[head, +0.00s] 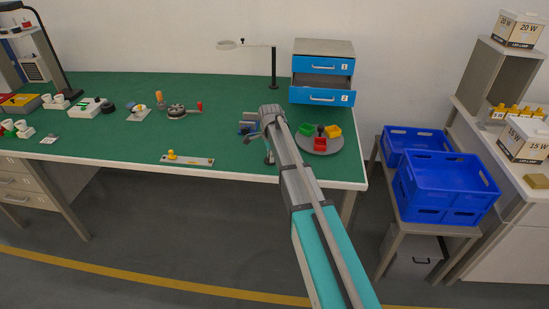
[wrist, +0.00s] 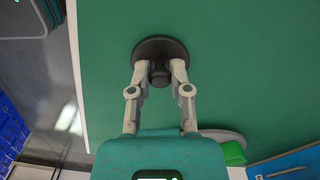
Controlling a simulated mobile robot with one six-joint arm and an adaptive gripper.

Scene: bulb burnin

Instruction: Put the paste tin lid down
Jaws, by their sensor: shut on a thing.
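The paste tin lid (wrist: 150,46) is a dark round disc with a knob in its middle, seen in the wrist view. My gripper (wrist: 160,74) is shut on the knob, with one pale finger on each side. The lid is over the green bench top, near its white edge; I cannot tell whether it touches the surface. In the head view my gripper (head: 268,150) is over the right part of the bench, and my arm hides most of it. I cannot make out the lid there, nor identify the tin.
A round grey tray (head: 326,149) with red, green and yellow bins is just right of my arm. Blue crates (head: 445,185) stand beyond the right edge.

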